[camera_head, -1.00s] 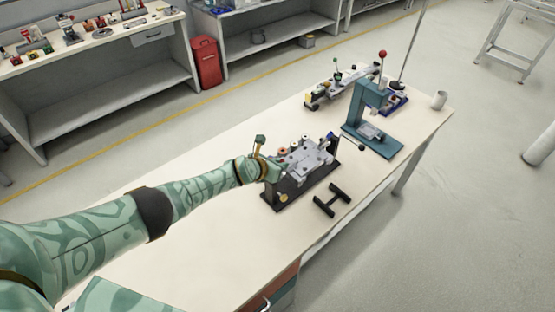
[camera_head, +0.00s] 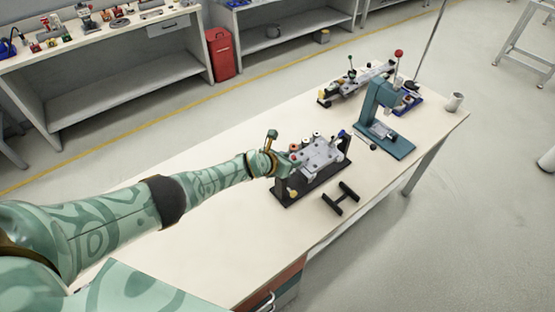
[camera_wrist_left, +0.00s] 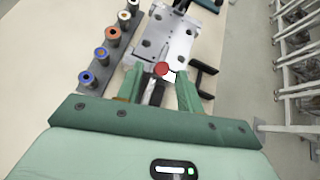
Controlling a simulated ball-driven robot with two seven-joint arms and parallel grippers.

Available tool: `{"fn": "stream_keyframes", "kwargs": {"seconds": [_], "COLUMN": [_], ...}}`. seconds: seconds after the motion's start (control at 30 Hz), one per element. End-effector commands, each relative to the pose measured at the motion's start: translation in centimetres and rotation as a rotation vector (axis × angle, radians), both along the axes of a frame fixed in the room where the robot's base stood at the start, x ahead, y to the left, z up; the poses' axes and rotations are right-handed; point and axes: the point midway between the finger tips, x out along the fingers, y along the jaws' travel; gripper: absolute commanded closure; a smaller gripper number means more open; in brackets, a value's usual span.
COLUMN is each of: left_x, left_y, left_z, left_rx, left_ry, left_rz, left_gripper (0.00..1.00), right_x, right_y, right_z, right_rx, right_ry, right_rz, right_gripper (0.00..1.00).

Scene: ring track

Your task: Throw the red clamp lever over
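The clamp lever shows in the left wrist view as a round red knob (camera_wrist_left: 163,69) with a grey shaft running down towards my palm. It lies over the near edge of a grey plate (camera_wrist_left: 165,38) on a fixture. My left gripper (camera_wrist_left: 160,88) has its two green fingers apart, one on each side of the lever, with gaps visible. In the head view my left gripper (camera_head: 278,164) is at the left end of the fixture (camera_head: 318,157) and hides the lever there. My right gripper is not in view.
A row of coloured rollers (camera_wrist_left: 104,53) stands left of the plate. A black H-shaped piece (camera_head: 340,198) lies in front of the fixture. A teal press (camera_head: 378,118) with its own red ball stands beyond. The near-left tabletop (camera_head: 190,240) is clear.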

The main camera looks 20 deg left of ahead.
Motion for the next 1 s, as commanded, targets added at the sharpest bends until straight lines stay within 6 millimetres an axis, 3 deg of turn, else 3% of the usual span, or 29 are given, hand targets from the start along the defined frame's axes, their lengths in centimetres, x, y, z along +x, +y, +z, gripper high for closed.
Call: {"fn": "stream_keyframes", "kwargs": {"seconds": [0.6,0.8,1.0], "left_x": [-8.8,-10.9,-11.6], "left_y": [4.3,5.3,5.5], "left_z": [7.7,9.1,9.2], "left_rx": [0.002,0.000,-0.001], "left_ry": [0.001,0.000,0.000], "left_rz": [-0.001,0.000,-0.001], "left_gripper": [0.63,0.63,0.63], "right_x": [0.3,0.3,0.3], "right_y": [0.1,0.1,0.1], "right_z": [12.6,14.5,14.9], "right_rx": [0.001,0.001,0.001], "right_ry": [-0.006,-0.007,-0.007], "right_rz": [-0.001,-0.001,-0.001], "right_gripper": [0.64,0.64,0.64]}}
